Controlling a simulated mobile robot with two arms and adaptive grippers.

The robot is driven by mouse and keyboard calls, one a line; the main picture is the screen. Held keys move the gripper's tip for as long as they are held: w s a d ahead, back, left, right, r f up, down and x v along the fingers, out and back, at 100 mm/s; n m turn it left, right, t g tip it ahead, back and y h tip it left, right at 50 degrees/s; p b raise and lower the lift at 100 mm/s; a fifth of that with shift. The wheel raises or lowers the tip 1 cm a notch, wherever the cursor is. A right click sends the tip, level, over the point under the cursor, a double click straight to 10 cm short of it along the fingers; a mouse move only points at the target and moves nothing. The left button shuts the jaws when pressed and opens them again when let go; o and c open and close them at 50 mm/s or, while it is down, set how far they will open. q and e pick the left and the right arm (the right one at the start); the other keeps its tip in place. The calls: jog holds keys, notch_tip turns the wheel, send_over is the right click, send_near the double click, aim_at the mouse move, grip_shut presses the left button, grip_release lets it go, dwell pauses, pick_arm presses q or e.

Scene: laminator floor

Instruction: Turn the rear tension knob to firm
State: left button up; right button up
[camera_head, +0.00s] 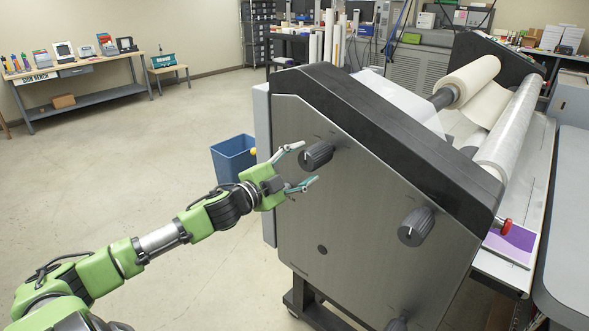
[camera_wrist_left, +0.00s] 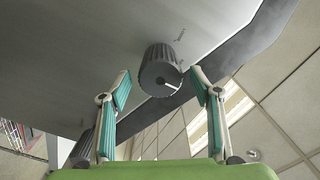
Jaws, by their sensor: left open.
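The laminator's grey side panel (camera_head: 350,218) carries several dark ribbed knobs. The upper-left knob (camera_head: 317,155), which looks like the rear tension knob, shows head-on in the wrist view (camera_wrist_left: 160,70), with a white pointer line on its face aimed toward the lower right. My left gripper (camera_head: 307,164) is open just left of this knob. In the wrist view its teal-padded fingers lie either side of the knob, with gaps on both sides and no visible contact. Another knob (camera_head: 416,227) sits lower right on the panel. My right gripper is out of view.
A blue bin (camera_head: 233,158) stands on the floor behind my left gripper. A red-tipped handle (camera_head: 503,225) sticks out at the laminator's right edge. A sign bench (camera_head: 78,95) stands far left. The floor left of the laminator is mostly clear.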

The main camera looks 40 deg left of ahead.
pick_arm(q)
jog(key=shift+s+a, duration=0.1)
jog(key=shift+s, duration=1.45)
